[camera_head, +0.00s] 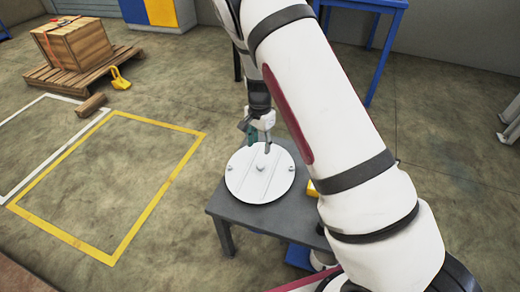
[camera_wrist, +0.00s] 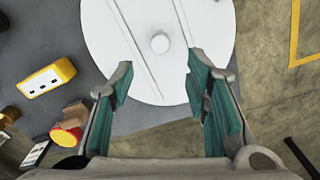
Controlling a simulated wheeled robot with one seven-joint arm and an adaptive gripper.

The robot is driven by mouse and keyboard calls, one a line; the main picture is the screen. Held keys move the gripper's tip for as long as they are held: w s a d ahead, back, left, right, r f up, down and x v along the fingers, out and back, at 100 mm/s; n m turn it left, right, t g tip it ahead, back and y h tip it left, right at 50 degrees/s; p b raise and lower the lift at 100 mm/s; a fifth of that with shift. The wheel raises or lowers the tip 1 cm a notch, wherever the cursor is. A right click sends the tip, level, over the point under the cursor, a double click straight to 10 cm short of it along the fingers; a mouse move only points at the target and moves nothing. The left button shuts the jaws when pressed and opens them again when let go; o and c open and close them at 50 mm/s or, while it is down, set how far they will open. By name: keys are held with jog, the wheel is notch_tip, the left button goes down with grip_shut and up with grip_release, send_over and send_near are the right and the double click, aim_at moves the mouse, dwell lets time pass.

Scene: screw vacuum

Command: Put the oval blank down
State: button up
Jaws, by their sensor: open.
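A white round plate (camera_head: 261,183) with a small central knob and two raised straight bars lies flat on a small grey table (camera_head: 226,212). The plate also fills the top middle of the wrist view (camera_wrist: 120,40), its knob between and beyond my fingertips. My gripper (camera_head: 259,146) is just above the far part of the plate, fingers pointing down. In the wrist view my gripper's (camera_wrist: 158,84) green-padded fingers are spread wide with nothing between them. I see no separate oval piece; I cannot tell whether this plate is the oval blank.
A yellow-and-white block (camera_wrist: 46,79), a red-and-yellow round piece (camera_wrist: 67,135) and a small brown box (camera_wrist: 75,114) are left of the plate in the wrist view. A yellow floor frame (camera_head: 165,190) lies left of the table. A wooden crate (camera_head: 75,45) stands on a pallet farther back.

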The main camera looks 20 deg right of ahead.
jog(key=s+a+r+n+y, duration=0.1)
jog(key=s+r+n, duration=0.2)
jog(key=s+r, duration=0.7)
jog(key=s+a+r+n+y, duration=0.15)
jog(key=s+r, duration=0.45)
jog(key=r, duration=0.8)
jog(key=s+d+r+n+h, duration=0.1)
jog(key=s+d+r+n, duration=0.1)
jog(key=s, duration=1.1)
jog(key=s+d+r+n+h, duration=0.1)
jog(key=s+n, duration=0.4)
jog(key=s, duration=0.8)
notch_tip(320, 180, up, 3)
jog(key=shift+d+f+t, duration=0.1)
jog(key=shift+d+t, duration=0.2)
jog(key=shift+d, duration=0.15)
jog(key=shift+h, duration=0.25)
